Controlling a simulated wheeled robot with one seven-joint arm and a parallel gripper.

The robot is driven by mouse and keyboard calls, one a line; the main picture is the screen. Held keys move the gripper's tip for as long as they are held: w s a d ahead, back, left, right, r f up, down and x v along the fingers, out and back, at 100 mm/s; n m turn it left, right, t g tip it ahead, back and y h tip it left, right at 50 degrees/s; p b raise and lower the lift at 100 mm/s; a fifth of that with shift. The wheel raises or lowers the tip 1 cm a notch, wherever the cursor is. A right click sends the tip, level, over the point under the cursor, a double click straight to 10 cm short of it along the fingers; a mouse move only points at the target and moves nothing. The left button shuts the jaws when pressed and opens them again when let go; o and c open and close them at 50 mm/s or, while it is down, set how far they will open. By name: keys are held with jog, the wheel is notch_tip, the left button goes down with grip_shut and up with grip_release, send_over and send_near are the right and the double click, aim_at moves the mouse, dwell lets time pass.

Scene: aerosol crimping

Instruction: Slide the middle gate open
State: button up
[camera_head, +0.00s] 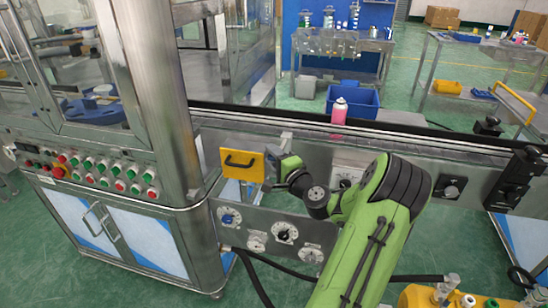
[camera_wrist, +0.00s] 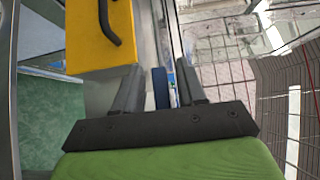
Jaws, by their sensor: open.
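A yellow gate plate (camera_head: 242,164) with a black bar handle (camera_head: 240,160) stands at the near side of the conveyor, just right of the machine's steel corner post. I take it to be the middle gate. In the wrist view the yellow plate (camera_wrist: 98,45) is at the upper left, with its handle (camera_wrist: 108,22) curving along it. My gripper (camera_head: 273,160) is close to the plate's right side. In the wrist view my gripper (camera_wrist: 158,80) has its two fingers apart, to the right of and below the handle. The handle is not between them.
The conveyor (camera_head: 400,140) runs behind the gate and carries a pink can (camera_head: 339,112). A panel with dials (camera_head: 284,232) is below the gate. Button controls (camera_head: 100,170) are at left. A black-knobbed bracket (camera_head: 515,180) stands at right. A blue item (camera_wrist: 160,88) shows between my fingers.

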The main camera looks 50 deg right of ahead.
jog(key=shift+s, duration=0.1)
jog(key=v, duration=1.5)
jog(key=shift+s, duration=0.3)
